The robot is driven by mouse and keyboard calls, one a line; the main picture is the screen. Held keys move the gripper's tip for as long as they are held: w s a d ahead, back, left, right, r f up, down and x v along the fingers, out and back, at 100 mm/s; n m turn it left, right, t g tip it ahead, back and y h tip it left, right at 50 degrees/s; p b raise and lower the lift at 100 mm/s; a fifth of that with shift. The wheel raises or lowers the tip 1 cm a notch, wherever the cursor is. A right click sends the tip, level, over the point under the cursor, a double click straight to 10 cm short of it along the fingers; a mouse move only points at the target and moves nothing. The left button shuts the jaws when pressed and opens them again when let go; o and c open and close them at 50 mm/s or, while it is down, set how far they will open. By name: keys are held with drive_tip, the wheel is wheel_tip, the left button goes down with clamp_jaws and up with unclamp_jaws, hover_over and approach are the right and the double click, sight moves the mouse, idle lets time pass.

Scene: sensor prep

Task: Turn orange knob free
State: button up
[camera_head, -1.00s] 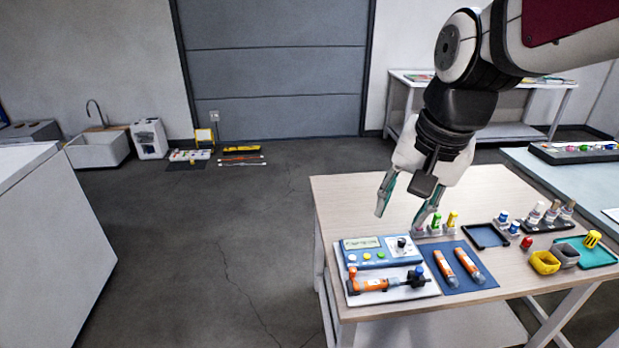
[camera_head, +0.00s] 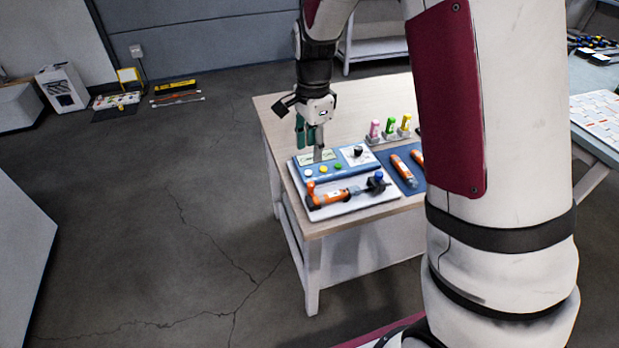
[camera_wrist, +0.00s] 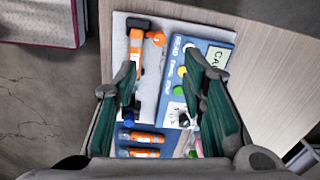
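The orange knob (camera_head: 310,186) is at the left end of the white fixture (camera_head: 345,203), beside an orange-and-black sensor (camera_head: 333,198). The knob also shows in the wrist view (camera_wrist: 157,38), near the top, ahead of and between my fingertips. A blue knob (camera_head: 379,175) is at the fixture's other end. My gripper (camera_head: 312,152) points down above the blue panel unit (camera_head: 315,174), just behind the fixture.
Two orange tubes (camera_head: 402,171) lie on a blue mat, partly hidden by my arm. Pink, green and yellow bottles (camera_head: 390,126) stand in a rack behind them. Bare tabletop (camera_head: 277,108) lies left and behind. The table's left edge is close to the fixture.

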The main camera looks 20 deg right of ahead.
sight(311, 184)
wheel_tip(311, 184, down, 12)
drive_tip(key=shift+w+r+b, duration=0.1)
drive_tip(key=shift+r+b, duration=0.05)
drive_tip(key=shift+b, duration=0.3)
clamp_jaws()
